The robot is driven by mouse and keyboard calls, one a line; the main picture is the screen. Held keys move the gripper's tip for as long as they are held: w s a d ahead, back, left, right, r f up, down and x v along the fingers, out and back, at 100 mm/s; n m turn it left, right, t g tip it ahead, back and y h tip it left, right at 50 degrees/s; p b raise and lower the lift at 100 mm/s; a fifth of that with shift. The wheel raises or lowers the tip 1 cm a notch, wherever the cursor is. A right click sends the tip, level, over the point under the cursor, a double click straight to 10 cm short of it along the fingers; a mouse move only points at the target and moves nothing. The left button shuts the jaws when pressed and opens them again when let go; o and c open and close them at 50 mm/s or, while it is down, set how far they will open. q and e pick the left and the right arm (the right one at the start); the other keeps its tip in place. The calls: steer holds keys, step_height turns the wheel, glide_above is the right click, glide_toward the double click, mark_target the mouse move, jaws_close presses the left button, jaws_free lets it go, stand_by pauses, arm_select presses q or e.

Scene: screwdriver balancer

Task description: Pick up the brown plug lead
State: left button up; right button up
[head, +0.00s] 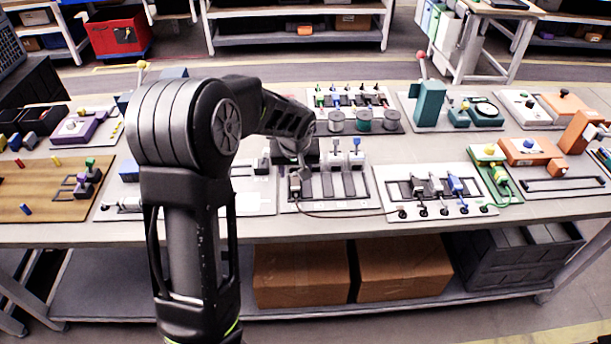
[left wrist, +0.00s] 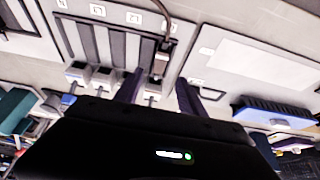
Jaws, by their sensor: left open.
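The brown plug (head: 295,186) stands at the left end of a pale board with dark slots (head: 377,203). Its thin brown lead (head: 345,215) runs right along the table to the white socket panel (head: 390,184). My left gripper (head: 300,162) is over the back of the slotted board, close behind the plug, partly hidden by my own arm. In the left wrist view my left gripper (left wrist: 158,78) is open and empty. The brown plug (left wrist: 162,56) shows just beyond its fingertips, roughly in line with the gap, its lead rising from it. My right gripper is not in view.
Cable spools (head: 363,121) are farther back. A blue plug (head: 456,185) and a green-trimmed block (head: 490,155) are to the right. The table's front strip (head: 300,230) is mostly clear.

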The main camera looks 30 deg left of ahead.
mark_target(295, 182)
arm_select(q)
steer(key=shift+x, duration=1.25)
steer(key=shift+s, duration=0.1)
steer(key=shift+f+p, duration=0.1)
steer(key=shift+p, duration=0.2)
steer(key=shift+a+f, duration=0.1)
steer(key=shift+f, duration=0.25)
steer(key=x, duration=0.2)
steer(key=p+x, duration=0.1)
steer(key=x, duration=0.1)
steer(key=shift+w+f+p, duration=0.15)
steer(key=shift+w+p, duration=0.15)
steer(key=shift+c, duration=0.6)
jaws_close()
